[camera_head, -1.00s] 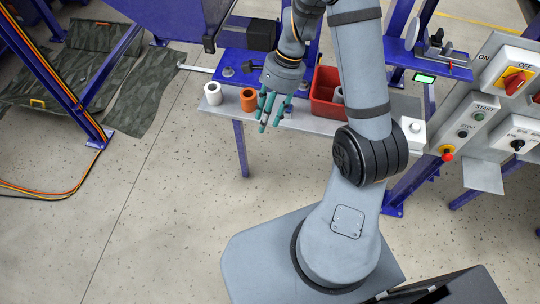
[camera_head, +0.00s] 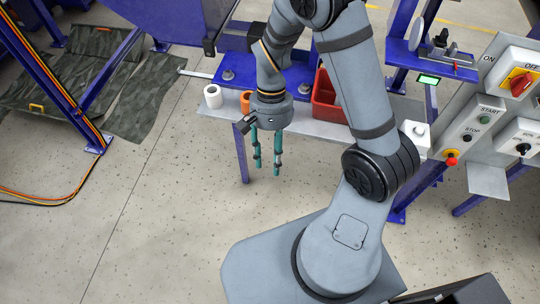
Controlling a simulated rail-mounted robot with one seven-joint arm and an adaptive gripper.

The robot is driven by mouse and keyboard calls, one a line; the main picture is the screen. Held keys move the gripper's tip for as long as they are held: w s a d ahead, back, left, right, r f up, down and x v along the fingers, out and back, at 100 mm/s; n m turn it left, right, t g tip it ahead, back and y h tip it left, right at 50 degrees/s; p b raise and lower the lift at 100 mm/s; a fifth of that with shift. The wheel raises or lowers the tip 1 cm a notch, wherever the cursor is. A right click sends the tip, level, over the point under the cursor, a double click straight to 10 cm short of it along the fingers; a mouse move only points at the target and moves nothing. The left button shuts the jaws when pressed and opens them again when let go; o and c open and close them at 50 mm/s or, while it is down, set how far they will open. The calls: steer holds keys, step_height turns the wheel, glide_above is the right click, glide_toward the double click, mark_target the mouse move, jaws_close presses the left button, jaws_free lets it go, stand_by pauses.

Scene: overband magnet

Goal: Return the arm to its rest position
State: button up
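My gripper (camera_head: 267,172) hangs from my arm with its teal fingers pointing down, in front of the shelf's front edge. The two fingers are apart with a gap between them, and nothing shows in the gap. My arm bends up from its base at the lower middle and folds over the shelf. Its upper part hides part of the shelf and of the red bin.
A narrow grey shelf (camera_head: 315,127) holds a white roll (camera_head: 213,97), an orange roll (camera_head: 245,101) partly behind my wrist, and a red bin (camera_head: 326,105). A control panel (camera_head: 476,125) stands at the right.

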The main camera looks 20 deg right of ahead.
steer(key=shift+w, duration=0.1)
steer(key=w+d+r+m+t+p, duration=0.2)
steer(key=w+d+m, duration=0.4)
steer(key=w+m, duration=0.3)
steer(key=w+d+r+m+t+y+p, duration=0.1)
steer(key=w+d+r+m+t+p, duration=0.2)
steer(key=w+m, duration=0.6)
steer(key=shift+w+d+r+m+t+y+p, duration=0.15)
steer(key=shift+d+r+m+t+y+p, duration=0.25)
steer(key=shift+d+r+m, duration=0.95)
steer(key=shift+f, duration=0.1)
